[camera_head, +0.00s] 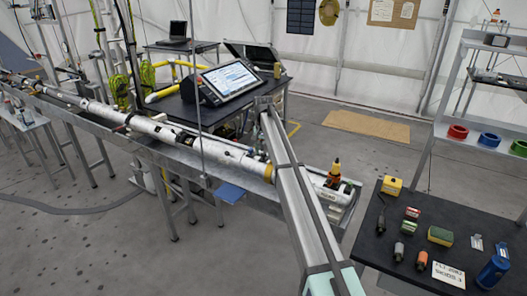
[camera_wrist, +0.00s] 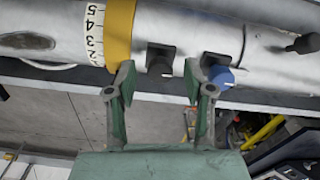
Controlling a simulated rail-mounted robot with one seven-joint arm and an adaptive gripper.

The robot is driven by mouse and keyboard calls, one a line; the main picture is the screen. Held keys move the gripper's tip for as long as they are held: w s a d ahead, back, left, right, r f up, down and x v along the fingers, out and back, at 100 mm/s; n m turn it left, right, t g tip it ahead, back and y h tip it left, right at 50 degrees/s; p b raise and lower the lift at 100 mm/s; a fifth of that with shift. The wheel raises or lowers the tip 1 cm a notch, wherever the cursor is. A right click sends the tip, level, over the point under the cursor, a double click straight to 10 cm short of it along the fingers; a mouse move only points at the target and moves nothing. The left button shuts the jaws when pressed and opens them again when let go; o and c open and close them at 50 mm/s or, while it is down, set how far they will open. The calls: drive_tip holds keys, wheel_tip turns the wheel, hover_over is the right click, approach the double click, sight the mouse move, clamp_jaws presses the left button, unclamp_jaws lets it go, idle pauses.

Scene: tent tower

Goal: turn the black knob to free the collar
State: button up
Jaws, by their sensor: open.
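The black knob (camera_wrist: 160,59) sticks out from the silver tube (camera_wrist: 184,18) in the wrist view, just right of a yellow collar (camera_wrist: 119,32). A white scale band with black numbers (camera_wrist: 93,32) lies left of the collar. My gripper (camera_wrist: 158,78) is open, its two green-grey fingers pointing at the tube, with the knob between the fingertips in the picture. I see a gap on each side of the knob and cannot tell the depth between fingertips and tube. In the head view the yellow collar (camera_head: 268,173) shows beside my arm; the knob cannot be made out.
A blue knob (camera_wrist: 221,77) sits right of the black one, close to my right finger. A black lever (camera_wrist: 304,43) stands farther right. In the head view, a tablet screen (camera_head: 231,80) is behind the tube, and a dark table (camera_head: 450,212) with small tools stands at right.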

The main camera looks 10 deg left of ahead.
clamp_jaws()
drive_tip(key=shift+n, duration=0.3)
drive_tip(key=n+b, duration=0.2)
drive_tip(key=n, duration=0.1)
drive_tip(key=shift+f, duration=0.1)
drive_tip(key=n+b, duration=0.1)
drive_tip(key=n, duration=0.4)
drive_tip(key=shift+n+b, duration=0.4)
drive_tip(key=n+b, duration=0.1)
drive_tip(key=n, duration=0.3)
drive_tip(key=shift+n+b, duration=0.35)
drive_tip(key=shift+n, duration=1.85)
